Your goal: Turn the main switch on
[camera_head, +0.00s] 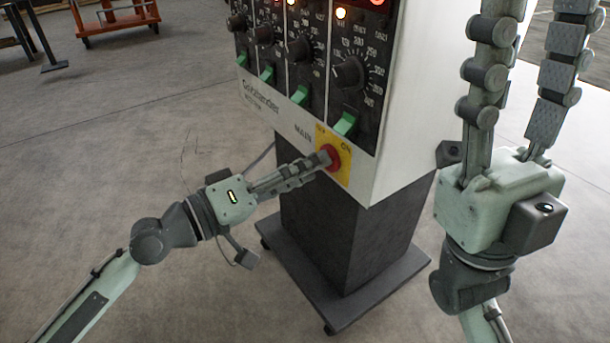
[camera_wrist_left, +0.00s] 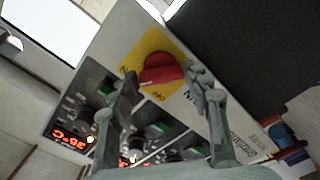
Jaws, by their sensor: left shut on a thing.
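The main switch (camera_head: 333,160) is a red knob on a yellow plate (camera_head: 343,176) at the lower right corner of the control cabinet's front. My left gripper (camera_head: 322,161) reaches it from the left and is shut on it. In the left wrist view the red knob (camera_wrist_left: 160,71) sits between the two fingers, one on each side. The fingers partly cover the plate's lettering, and I cannot tell the knob's exact setting. My right gripper (camera_head: 538,20) stands at the right, fingers up and apart, open and empty; its fingertips are at or past the top edge.
The white cabinet (camera_head: 425,80) carries black panels with dials, green rocker switches (camera_head: 345,124) and lit displays, close above the knob. It stands on a dark pedestal (camera_head: 325,235) with a wheeled base (camera_head: 375,290). An orange cart (camera_head: 115,18) is far behind.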

